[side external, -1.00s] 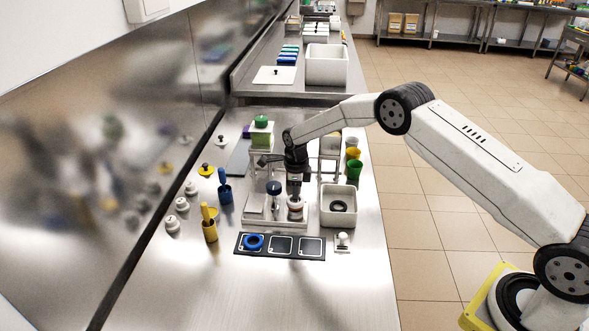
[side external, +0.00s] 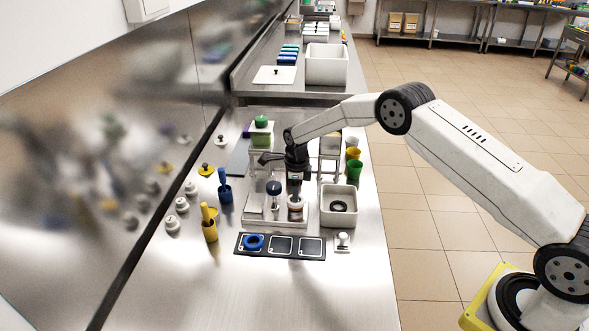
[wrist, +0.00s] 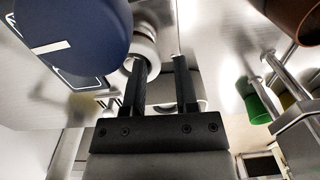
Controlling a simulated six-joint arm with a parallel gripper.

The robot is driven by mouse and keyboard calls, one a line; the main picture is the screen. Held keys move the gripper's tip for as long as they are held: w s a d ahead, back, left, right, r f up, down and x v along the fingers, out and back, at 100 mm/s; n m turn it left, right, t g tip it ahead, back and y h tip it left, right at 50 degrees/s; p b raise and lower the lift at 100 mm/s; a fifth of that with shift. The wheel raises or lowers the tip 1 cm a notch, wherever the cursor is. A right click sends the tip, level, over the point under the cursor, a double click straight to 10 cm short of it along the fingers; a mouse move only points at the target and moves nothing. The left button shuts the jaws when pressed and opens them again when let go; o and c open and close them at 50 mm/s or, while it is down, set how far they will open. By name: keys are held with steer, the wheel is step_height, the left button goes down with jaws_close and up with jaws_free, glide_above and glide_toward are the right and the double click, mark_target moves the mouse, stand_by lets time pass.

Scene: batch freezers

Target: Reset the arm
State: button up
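My gripper (side external: 296,184) hangs pointing down over the steel worktop, above a white cylindrical piece with a brownish band (side external: 295,209). In the wrist view its two black fingers (wrist: 160,75) stand apart with a gap between them, and I see nothing held. A white round piece (wrist: 146,42) shows beyond the fingertips. A dark blue-topped piece (side external: 273,187) stands just left of the gripper, and a large blue round top (wrist: 70,35) fills the upper left of the wrist view. Whether the fingertips touch anything is hidden in the side view.
A black three-square mat (side external: 281,246) with a blue ring (side external: 254,242) lies in front. A white bin (side external: 353,205) is at right. Yellow (side external: 210,230) and blue (side external: 225,193) holders stand left; a green cup (side external: 355,171) stands right. The front worktop is clear.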

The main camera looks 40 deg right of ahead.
steer(key=shift+s+a+f, duration=0.45)
steer(key=shift+s+f, duration=0.05)
steer(key=shift+f, duration=0.15)
steer(key=shift+r, duration=0.25)
steer(key=shift+c, duration=0.6)
steer(key=shift+o, duration=1.1)
steer(key=shift+r, duration=0.2)
steer(key=shift+o, duration=0.2)
steer(key=shift+r, duration=0.15)
steer(key=shift+w+d+r, duration=0.1)
steer(key=shift+r, duration=1.4)
steer(key=shift+w+d+r, duration=0.1)
steer(key=shift+r, duration=1.4)
